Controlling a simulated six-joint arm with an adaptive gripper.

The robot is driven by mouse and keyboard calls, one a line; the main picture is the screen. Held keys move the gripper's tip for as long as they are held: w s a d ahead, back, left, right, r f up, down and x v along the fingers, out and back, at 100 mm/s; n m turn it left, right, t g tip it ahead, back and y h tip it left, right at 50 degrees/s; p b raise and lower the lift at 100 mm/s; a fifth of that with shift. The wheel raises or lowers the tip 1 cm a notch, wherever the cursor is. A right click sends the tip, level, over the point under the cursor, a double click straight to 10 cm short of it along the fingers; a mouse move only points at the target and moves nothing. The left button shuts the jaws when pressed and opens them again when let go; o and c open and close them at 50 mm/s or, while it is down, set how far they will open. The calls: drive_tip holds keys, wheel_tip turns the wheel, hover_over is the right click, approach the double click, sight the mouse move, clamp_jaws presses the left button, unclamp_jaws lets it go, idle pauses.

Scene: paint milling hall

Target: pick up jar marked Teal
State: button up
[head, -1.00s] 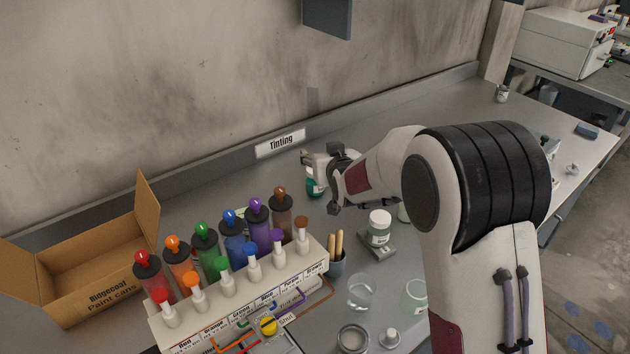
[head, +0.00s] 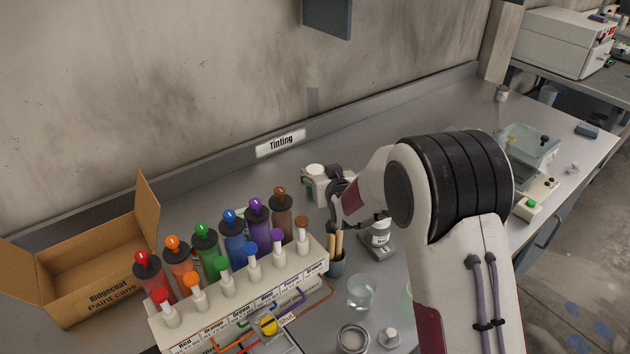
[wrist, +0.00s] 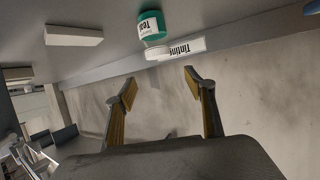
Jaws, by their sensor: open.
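The Teal jar (wrist: 150,27) shows upside down in the wrist view, a teal body with a white "Teal" label and a white lid. It is beyond my open, empty fingers (wrist: 161,88), above the gap between them in the picture, and apart from them.
The Tinting sign (head: 281,143) is behind.

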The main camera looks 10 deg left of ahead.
sight(316, 172)
drive_tip(key=shift+w+a+f, duration=0.15)
drive_tip(key=shift+w+f, duration=0.2)
drive_tip(key=shift+f, duration=0.4)
drive_tip(key=shift+w+a+f, duration=0.15)
drive_tip(key=shift+w+f, duration=0.2)
drive_tip(key=shift+f, duration=0.35)
drive_tip(key=shift+x, duration=2.9)
drive_tip(key=c, duration=1.3)
